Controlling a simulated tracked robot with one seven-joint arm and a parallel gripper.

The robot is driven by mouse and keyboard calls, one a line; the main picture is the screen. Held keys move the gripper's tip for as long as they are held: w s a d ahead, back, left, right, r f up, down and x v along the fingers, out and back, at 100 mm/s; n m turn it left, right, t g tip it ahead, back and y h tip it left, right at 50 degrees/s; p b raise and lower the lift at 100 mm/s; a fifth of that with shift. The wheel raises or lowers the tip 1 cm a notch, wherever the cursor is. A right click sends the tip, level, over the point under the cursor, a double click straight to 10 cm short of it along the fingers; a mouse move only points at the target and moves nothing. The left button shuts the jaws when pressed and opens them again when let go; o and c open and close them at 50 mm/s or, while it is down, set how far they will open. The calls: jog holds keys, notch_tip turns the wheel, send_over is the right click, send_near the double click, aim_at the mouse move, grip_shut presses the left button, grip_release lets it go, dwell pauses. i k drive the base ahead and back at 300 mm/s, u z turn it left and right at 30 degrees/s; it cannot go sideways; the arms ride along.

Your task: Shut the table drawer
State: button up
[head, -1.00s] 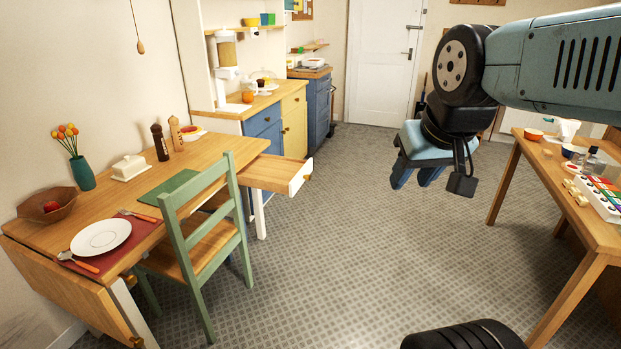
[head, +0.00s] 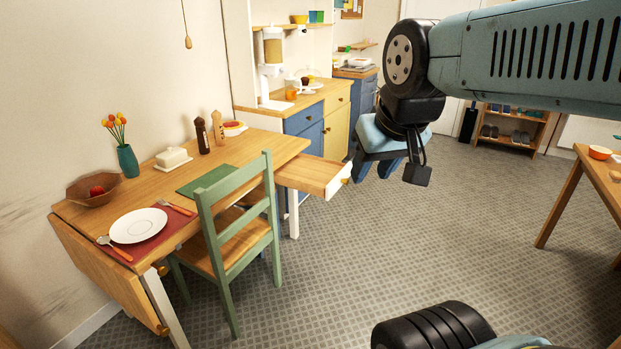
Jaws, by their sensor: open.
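The table drawer (head: 312,177) sticks out from the far right end of the wooden dining table (head: 146,187). It is pulled well open, with a white front (head: 340,179) and a small brass-coloured knob. My gripper (head: 378,170) hangs from the blue arm to the right of the drawer front, its blue fingers pointing down. It looks empty. In the picture it lies just beside the drawer front, but the depth gap between them is hard to judge. I see no contact.
A green chair (head: 239,228) stands at the table, left of the drawer. Blue and yellow cabinets (head: 337,128) stand behind it. A second wooden table (head: 571,190) is at the right. The grey tiled floor (head: 420,240) between is clear.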

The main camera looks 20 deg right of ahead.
aim_at(321, 177)
jog(key=i, duration=0.55)
jog(key=z, duration=0.5)
jog(key=k, duration=1.3)
jog(key=u, duration=0.55)
jog(key=i, duration=2.05)
jog(key=z, duration=0.4)
